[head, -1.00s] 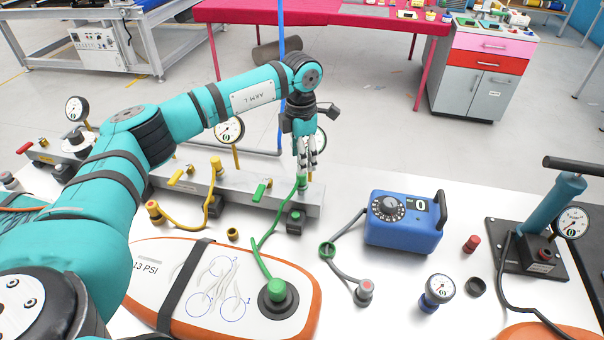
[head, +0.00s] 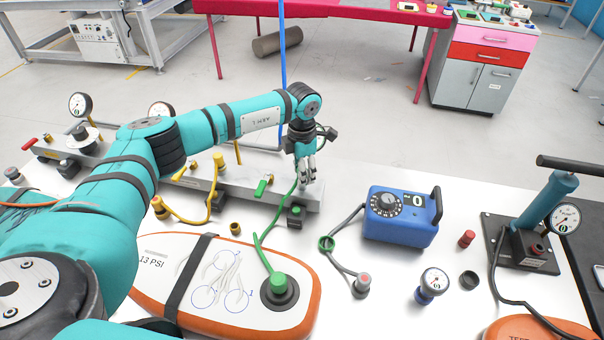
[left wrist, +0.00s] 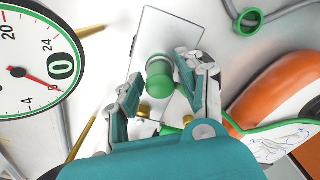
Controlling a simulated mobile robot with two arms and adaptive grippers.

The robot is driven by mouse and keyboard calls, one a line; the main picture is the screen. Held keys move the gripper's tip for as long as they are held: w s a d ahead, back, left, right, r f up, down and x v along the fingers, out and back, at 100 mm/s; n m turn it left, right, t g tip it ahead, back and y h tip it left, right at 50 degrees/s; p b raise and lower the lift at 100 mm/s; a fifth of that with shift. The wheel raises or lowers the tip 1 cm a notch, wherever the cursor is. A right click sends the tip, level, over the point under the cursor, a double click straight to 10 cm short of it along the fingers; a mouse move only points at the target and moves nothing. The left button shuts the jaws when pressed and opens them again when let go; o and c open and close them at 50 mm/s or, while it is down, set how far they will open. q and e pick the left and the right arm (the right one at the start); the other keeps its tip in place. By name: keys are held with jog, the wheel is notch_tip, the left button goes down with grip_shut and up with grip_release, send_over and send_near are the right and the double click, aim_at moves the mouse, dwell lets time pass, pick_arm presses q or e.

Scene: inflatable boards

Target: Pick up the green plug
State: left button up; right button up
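A green plug (left wrist: 160,75) with a rounded end shows between the fingers of my left gripper (left wrist: 165,80) in the left wrist view. The fingers are spread on both sides of it. A gap shows on its left side; contact on the right is unclear. In the head view the left gripper (head: 308,178) is over the right end of the metal manifold (head: 255,196) and mostly hides the plug. A green hose (head: 268,228) runs from there to a green fitting (head: 279,284) on the orange-edged board (head: 165,300). My right gripper is not in view.
A gauge (left wrist: 38,68) stands close beside the left gripper in the wrist view. On the white table are a blue box (head: 400,220), a grey hose (head: 345,270), a small gauge (head: 433,283) and a hand pump (head: 540,215). Yellow fittings (head: 219,160) line the manifold to the left.

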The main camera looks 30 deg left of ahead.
pick_arm(q)
grip_shut()
